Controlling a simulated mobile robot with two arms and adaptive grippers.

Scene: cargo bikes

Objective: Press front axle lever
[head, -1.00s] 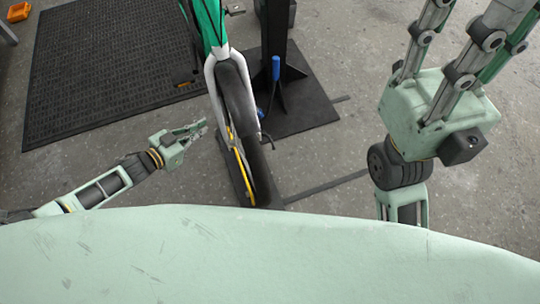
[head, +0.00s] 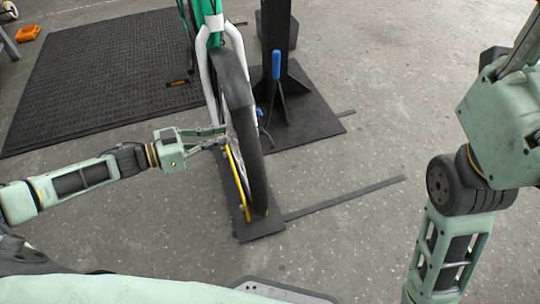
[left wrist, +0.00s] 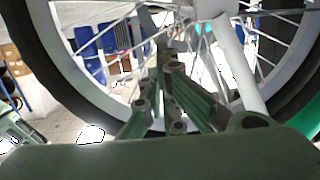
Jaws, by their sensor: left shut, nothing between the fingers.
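The front wheel (head: 243,140) of a bike with a green frame and white fork (head: 208,80) stands upright on a narrow dark plate. My left gripper (head: 222,136) is shut and empty, with its fingertips at the left side of the wheel near the hub. In the left wrist view, its closed fingers (left wrist: 168,85) point at the spokes and hub, beside the pale fork leg (left wrist: 238,65). The fingers cover much of the hub, and I cannot make out the axle lever or tell whether they touch it. My right gripper (head: 508,125) shows only its body; its fingertips are outside the picture.
A dark post on a flat base (head: 315,128) stands right of the wheel, with a blue-handled part (head: 277,65). A yellow bar (head: 236,178) runs beside the lower wheel. A black mat (head: 100,75) lies at left. Bare floor (head: 345,225) lies right of the wheel.

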